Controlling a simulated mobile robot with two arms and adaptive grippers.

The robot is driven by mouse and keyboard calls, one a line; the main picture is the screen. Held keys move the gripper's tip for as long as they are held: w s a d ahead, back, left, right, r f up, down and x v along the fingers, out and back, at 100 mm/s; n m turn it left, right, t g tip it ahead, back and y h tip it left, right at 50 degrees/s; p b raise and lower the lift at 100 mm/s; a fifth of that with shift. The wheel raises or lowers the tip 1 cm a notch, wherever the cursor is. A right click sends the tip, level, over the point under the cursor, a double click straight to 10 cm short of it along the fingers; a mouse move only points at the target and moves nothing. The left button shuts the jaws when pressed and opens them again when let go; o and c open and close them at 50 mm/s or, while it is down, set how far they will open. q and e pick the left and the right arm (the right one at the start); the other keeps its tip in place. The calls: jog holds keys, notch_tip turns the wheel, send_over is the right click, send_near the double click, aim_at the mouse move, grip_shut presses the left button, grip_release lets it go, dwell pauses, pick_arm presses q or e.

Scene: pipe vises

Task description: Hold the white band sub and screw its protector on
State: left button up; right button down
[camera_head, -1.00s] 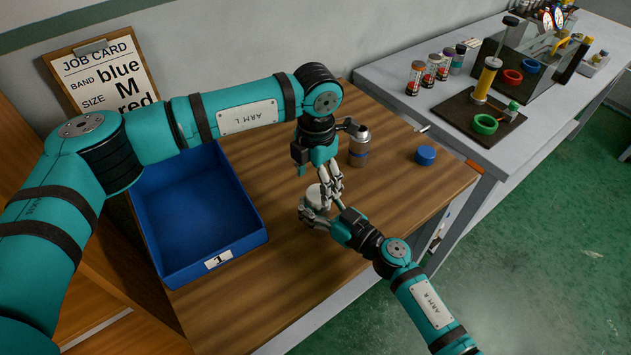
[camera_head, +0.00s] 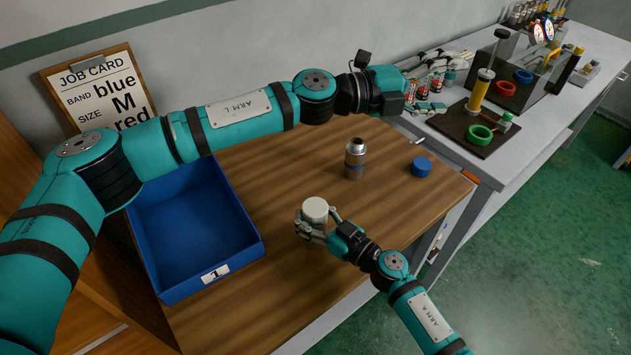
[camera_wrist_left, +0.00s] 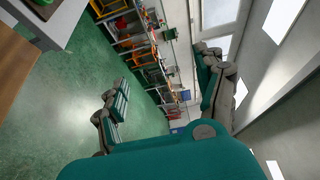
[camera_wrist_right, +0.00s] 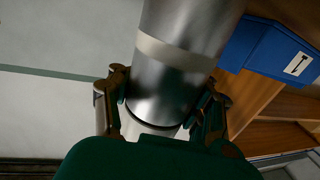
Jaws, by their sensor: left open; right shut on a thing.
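The white protector (camera_head: 315,208) sits on the upper end of the sub in my right gripper (camera_head: 317,226), over the table. It hides most of the sub in the head view; how tightly it is seated cannot be told. In the right wrist view the sub (camera_wrist_right: 195,78) is a grey metal cylinder with a white band (camera_wrist_right: 175,53), between the fingers of my right gripper. My left gripper (camera_head: 456,83) is open and empty, fingers spread, well away at the upper right. The left wrist view shows the room and no sub.
A metal sub with a blue band (camera_head: 355,160) stands upright on the wooden table (camera_head: 270,185). A blue cap (camera_head: 421,167) lies to its right. An empty blue tray (camera_head: 256,245) marked 1 is at the left.

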pick_arm(q)
jog(key=w+a+n+t+y, duration=0.55)
jog(key=w+n+t, duration=0.35)
jog(key=w+n, duration=0.3)
jog(key=n+g+y, duration=1.1)
jog(key=g+y, duration=0.1)
send_over(315, 207)
notch_tip(315, 207, down, 19)
jog(key=shift+r, duration=0.1)
